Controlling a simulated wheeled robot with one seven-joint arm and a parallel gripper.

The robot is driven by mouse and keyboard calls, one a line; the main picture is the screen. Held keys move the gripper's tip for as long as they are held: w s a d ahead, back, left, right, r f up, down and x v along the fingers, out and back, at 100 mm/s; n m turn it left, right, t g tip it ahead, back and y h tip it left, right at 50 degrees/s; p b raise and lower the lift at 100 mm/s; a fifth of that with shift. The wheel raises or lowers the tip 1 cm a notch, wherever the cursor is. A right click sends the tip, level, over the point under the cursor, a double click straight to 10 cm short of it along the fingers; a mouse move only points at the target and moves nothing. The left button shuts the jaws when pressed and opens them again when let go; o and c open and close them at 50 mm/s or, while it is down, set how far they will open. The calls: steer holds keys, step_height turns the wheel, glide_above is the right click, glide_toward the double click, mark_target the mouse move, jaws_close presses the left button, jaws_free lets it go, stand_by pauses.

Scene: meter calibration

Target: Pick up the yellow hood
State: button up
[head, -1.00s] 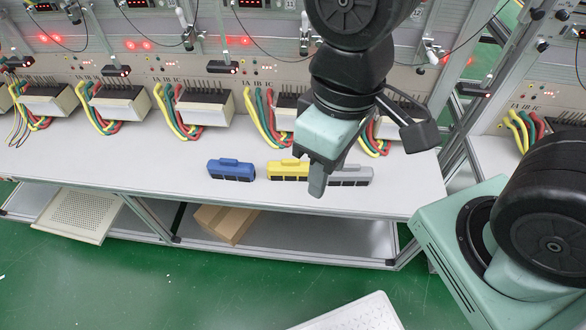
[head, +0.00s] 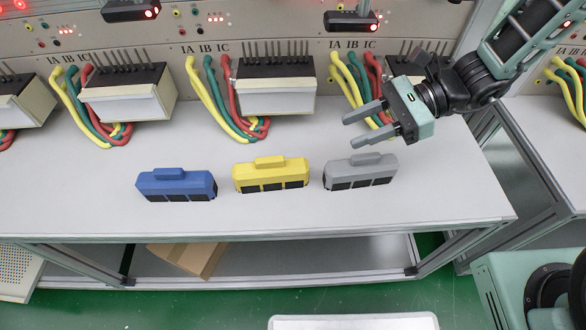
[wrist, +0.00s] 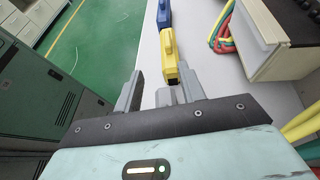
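The yellow hood (head: 271,175) sits upright on the white bench, in the middle of a row of three hoods. The blue hood (head: 176,184) is to its left and the grey hood (head: 360,171) to its right, with gaps between them. My gripper (head: 350,131) is open and empty, above and behind the grey hood, its fingers pointing left. In the wrist view the yellow hood (wrist: 169,55) shows ahead, past the fingertips, with the blue hood (wrist: 163,14) beyond. Part of the grey hood (wrist: 167,96) shows between the fingers, lower down.
Meter boxes (head: 275,86) with thick yellow, green and red cables stand along the back of the bench (head: 100,205). The bench front edge is clear before the hoods. A cardboard box (head: 190,257) lies on the shelf below.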

mark_target(276, 158)
steer(key=shift+w+d+f+m+t, duration=0.2)
steer(key=shift+w+f+m+t, duration=0.1)
steer(key=shift+w+f, duration=0.2)
steer(key=shift+a+f, duration=0.1)
steer(key=shift+a, duration=0.25)
steer(key=b+x, duration=0.2)
steer(key=x, duration=1.4)
steer(key=shift+a, duration=0.2)
jaws_close()
